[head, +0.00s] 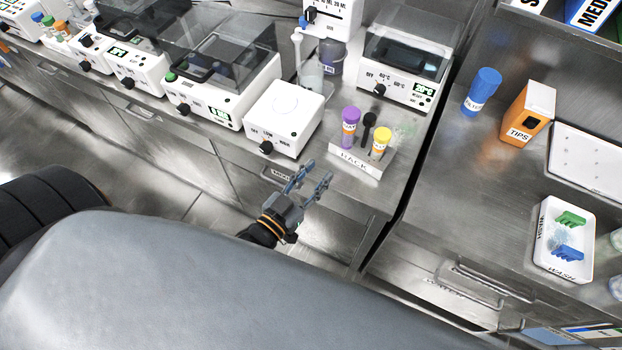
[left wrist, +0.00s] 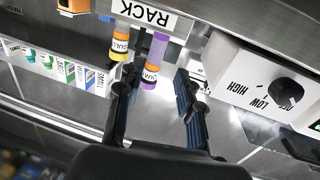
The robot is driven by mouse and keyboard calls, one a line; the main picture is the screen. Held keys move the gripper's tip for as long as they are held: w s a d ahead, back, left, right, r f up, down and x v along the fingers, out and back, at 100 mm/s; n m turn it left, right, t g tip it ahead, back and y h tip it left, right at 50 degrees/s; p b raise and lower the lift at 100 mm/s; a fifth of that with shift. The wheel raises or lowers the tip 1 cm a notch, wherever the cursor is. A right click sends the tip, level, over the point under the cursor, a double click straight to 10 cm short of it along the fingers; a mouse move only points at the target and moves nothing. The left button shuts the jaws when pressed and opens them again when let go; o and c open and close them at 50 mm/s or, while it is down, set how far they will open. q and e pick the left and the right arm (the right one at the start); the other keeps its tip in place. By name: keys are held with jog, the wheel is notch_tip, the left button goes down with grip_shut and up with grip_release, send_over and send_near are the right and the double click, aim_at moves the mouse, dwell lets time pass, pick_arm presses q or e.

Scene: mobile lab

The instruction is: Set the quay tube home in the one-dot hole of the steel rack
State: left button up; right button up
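The steel rack (head: 360,162) stands on the counter with its RACK label at the front. The label also shows upside down in the left wrist view (left wrist: 148,16). A purple-capped tube (head: 348,138) stands at the rack's left and a yellow-capped tube (head: 379,149) at its right. The hole dots are not readable. My left gripper (head: 314,172) is open and empty, in front of the rack and apart from it. My right gripper is not in view.
A slim dark item (head: 368,127) stands between the tubes. A white machine with a knob (head: 285,117) is left of the rack, and a heater box (head: 408,72) is behind. A gap divides this counter from the right one, which holds a blue bottle (head: 482,92), TIPS box (head: 528,112) and wash tray (head: 545,215).

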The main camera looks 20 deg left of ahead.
pick_arm(q)
jog(key=shift+s+a, duration=0.2)
jog(key=shift+s, duration=0.55)
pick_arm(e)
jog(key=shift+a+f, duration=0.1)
pick_arm(q)
jog(key=s+a+f+g+y, duration=0.1)
jog(key=s+f+g, duration=0.3)
jog(key=f, duration=0.9)
jog(key=s+a+f+g, duration=0.1)
jog(key=s+f+g, duration=0.25)
jog(key=f, duration=0.95)
jog(key=s+a+f+g+y, duration=0.1)
jog(key=s+f+g, duration=0.3)
jog(key=s+f, duration=0.5)
jog(key=s+a+f+g+y, duration=0.1)
jog(key=s+a+f+g, duration=0.2)
jog(key=s+f, duration=0.6)
jog(key=s+g, duration=0.2)
jog(key=s, duration=0.3)
jog(key=shift+s+a, duration=0.3)
jog(key=shift+s, duration=0.1)
jog(key=shift+o, duration=0.3)
